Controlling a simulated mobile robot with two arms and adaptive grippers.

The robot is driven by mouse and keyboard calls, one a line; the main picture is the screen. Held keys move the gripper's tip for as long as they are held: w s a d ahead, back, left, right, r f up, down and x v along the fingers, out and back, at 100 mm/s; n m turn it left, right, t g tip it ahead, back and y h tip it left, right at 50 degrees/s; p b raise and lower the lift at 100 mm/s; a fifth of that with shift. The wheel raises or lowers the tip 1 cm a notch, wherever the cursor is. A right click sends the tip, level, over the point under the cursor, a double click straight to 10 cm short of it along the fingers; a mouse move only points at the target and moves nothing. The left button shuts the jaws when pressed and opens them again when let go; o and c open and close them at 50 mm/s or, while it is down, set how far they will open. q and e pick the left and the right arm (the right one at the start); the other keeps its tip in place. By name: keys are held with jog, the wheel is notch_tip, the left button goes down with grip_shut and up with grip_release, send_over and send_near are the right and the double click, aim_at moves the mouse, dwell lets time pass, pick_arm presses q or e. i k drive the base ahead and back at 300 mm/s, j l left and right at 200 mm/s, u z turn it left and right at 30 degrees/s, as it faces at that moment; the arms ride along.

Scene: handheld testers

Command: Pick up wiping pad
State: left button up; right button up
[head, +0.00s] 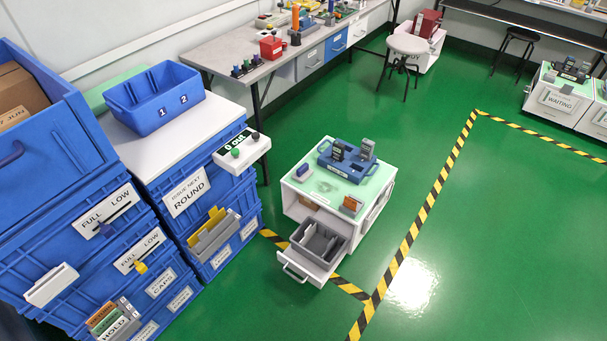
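No object is clearly recognisable as the wiping pad at this size. On the pale green top (322,188) of a small white cart lie a small blue-and-white block (302,170) near the left edge and an orange-brown block (351,205) near the front right corner. I cannot tell whether either is the pad. A blue holder (345,167) with two grey handheld devices stands at the back of the cart top. Neither of my grippers is in view.
The cart's front drawer (318,247) is pulled out, with a grey divided tray in it. Blue crates (205,190) stand at the left, carrying an open blue bin (155,97). A long workbench (290,50) runs behind. Green floor (480,220) right of the cart is clear.

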aim_at(304, 173)
jog(key=u, duration=0.5)
jog(key=l+u, duration=1.2)
jog(key=l, duration=0.2)
jog(key=k+l+u, duration=0.1)
jog(key=l+u, duration=0.3)
